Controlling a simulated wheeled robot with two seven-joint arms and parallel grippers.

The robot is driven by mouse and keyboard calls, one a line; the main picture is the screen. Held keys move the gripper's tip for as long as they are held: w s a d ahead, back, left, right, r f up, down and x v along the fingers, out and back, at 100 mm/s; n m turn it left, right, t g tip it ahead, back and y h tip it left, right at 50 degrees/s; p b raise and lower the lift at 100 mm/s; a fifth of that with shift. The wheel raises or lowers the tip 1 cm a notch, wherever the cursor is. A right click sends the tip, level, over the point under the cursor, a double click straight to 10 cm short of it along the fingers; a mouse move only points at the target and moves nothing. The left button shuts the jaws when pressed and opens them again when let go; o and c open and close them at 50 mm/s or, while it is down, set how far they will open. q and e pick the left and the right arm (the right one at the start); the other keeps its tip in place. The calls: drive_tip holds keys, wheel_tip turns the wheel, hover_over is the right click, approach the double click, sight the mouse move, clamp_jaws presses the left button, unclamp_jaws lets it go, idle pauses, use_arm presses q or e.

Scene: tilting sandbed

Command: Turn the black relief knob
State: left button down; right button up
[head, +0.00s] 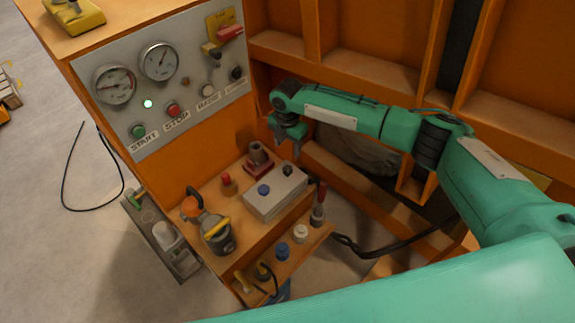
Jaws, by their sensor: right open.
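A grey block (275,196) on the orange ledge carries a small black knob (287,170) near its right end and a blue knob (264,190) to the left. Another black knob (236,73) sits on the grey control panel at its right edge. I cannot tell from labels which one is the relief knob. My right gripper (286,150) points down, open and empty, just above and behind the block's black knob, apparently apart from it. My left gripper is not in view.
The control panel (190,103) has two gauges, a lit green lamp and START and STOP buttons. A dark red fitting (259,157) stands close left of my gripper. A red-handled lever (318,203) rises right of the block. Orange frame beams (345,58) stand behind my arm.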

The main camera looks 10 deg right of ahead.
sight(288, 168)
wheel_tip(288, 168, down, 11)
drive_tip(key=shift+p, duration=0.55)
drive_tip(key=shift+c, duration=0.5)
drive_tip(key=c, duration=0.9)
